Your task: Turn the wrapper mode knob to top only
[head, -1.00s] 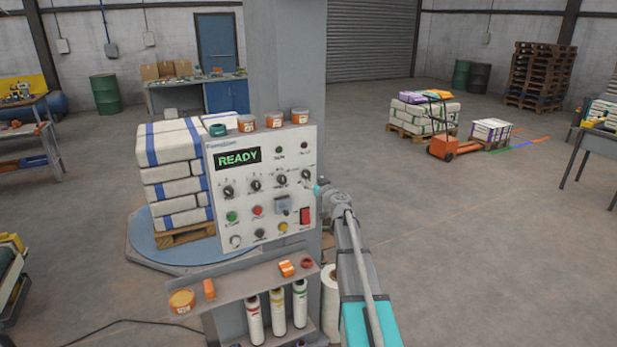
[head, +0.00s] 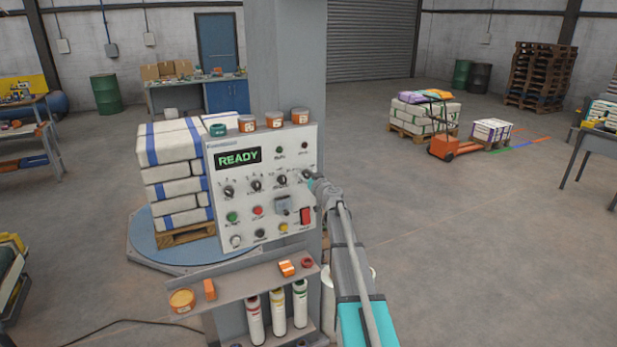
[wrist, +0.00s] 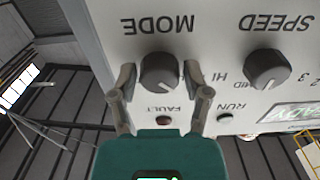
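The mode knob (wrist: 160,72) is a dark grey round knob on the light panel, with the word MODE printed upside down beside it in the wrist view. My gripper (wrist: 160,75) is open, with one finger on each side of the knob and a narrow gap visible on both sides. In the head view my gripper (head: 312,182) is at the right edge of the control panel (head: 215,165) and hides the mode knob. The knob's position labels are not readable.
The speed knob (wrist: 267,69) is beside the mode knob. The fault lamp (wrist: 163,120) and run lamp (wrist: 225,117) are close to my fingers. Several tubs stand on the panel top. Open floor lies right.

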